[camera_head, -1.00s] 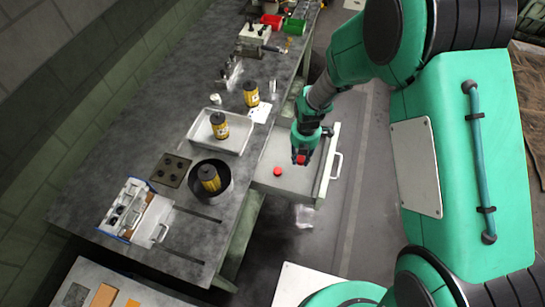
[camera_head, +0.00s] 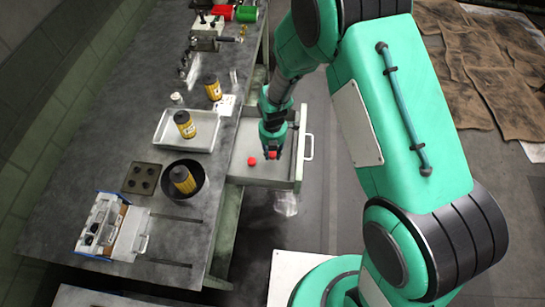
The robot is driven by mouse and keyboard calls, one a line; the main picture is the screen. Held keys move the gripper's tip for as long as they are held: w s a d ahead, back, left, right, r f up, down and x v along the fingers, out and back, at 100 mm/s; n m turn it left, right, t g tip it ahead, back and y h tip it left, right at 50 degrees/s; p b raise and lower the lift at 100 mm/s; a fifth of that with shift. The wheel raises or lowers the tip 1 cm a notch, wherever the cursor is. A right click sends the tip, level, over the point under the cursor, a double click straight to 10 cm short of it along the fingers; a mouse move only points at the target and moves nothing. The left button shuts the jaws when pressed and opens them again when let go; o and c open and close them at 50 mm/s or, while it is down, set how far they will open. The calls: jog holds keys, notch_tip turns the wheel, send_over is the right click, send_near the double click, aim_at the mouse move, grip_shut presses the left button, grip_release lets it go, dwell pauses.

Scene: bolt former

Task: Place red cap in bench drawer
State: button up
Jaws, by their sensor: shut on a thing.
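My gripper (camera_head: 272,149) points down over the open bench drawer (camera_head: 273,175), shut on a small red cap (camera_head: 272,155) at its fingertips. Whether the held cap touches the drawer floor cannot be told from this view. A second red cap (camera_head: 251,161) lies in the drawer, just left of my gripper. The drawer is pulled out to the right from under the grey workbench (camera_head: 160,232), with its handle (camera_head: 308,147) on the right. My gripper and wrist hide part of the drawer's inside.
On the bench stand a white tray (camera_head: 166,146) holding a yellow can (camera_head: 185,124), a black bowl (camera_head: 199,179) with another can, and a box of tools (camera_head: 105,226). A clear bag (camera_head: 286,203) hangs or lies below the drawer. Open floor lies right of the drawer.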

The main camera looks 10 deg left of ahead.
aim_at(273, 153)
jog(key=shift+f+b, duration=0.4)
jog(key=shift+f, duration=1.45)
jog(key=shift+f, duration=0.1)
jog(key=o, duration=0.7)
jog(key=shift+o, duration=0.2)
notch_tip(273, 153, up, 12)
jog(key=shift+r+p, duration=0.1)
jog(key=shift+p, duration=0.95)
